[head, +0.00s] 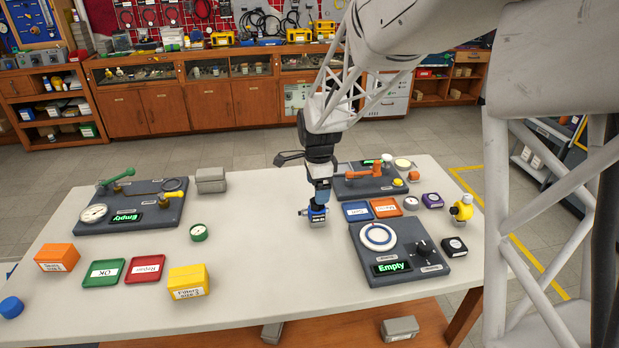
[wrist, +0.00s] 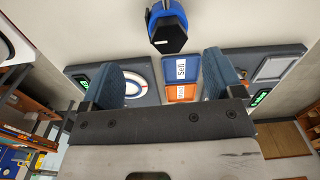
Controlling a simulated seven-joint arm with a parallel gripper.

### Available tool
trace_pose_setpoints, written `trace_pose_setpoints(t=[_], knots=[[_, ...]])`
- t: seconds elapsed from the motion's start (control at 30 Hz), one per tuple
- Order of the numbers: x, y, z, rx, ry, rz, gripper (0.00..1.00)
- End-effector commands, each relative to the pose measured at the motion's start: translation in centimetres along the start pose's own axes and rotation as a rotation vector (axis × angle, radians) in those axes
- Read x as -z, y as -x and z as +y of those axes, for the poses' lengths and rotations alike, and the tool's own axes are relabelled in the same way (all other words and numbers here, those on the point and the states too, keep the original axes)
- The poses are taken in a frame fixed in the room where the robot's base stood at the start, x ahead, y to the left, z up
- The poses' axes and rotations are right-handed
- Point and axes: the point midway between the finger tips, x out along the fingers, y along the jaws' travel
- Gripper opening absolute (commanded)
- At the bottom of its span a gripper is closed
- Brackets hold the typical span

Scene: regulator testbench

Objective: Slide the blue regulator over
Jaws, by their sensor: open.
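The blue regulator (head: 315,217) stands on the white table (head: 270,252), near the middle and left of the blue tray. In the wrist view the blue regulator (wrist: 168,27) is at the top centre, its dark end facing the camera. My gripper (head: 320,201) points down right at the regulator in the head view and hides part of it. In the wrist view my gripper (wrist: 168,82) has its two blue-padded fingers wide apart with nothing clamped between them. I cannot tell whether a finger touches the regulator.
A blue tray (head: 357,211) and an orange tray (head: 385,207) lie to the right, beside a dial panel (head: 409,270). A yellow regulator (head: 462,207) stands near the right edge. A yellow box (head: 188,282) is at the front.

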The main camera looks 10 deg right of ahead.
Motion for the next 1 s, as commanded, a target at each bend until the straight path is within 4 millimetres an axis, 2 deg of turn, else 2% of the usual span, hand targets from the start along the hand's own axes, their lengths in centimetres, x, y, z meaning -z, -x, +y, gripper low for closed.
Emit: trace_pose_setpoints(t=[0.2,0.73,1.0], knots=[[-0.2,-1.0,-1.1,-0.008,-0.052,0.0,0.86],[-0.2,-1.4,-1.1,-0.009,-0.056,0.0,0.86],[-0.2,-3.4,-1.1,-0.011,-0.056,0.0,0.86]])
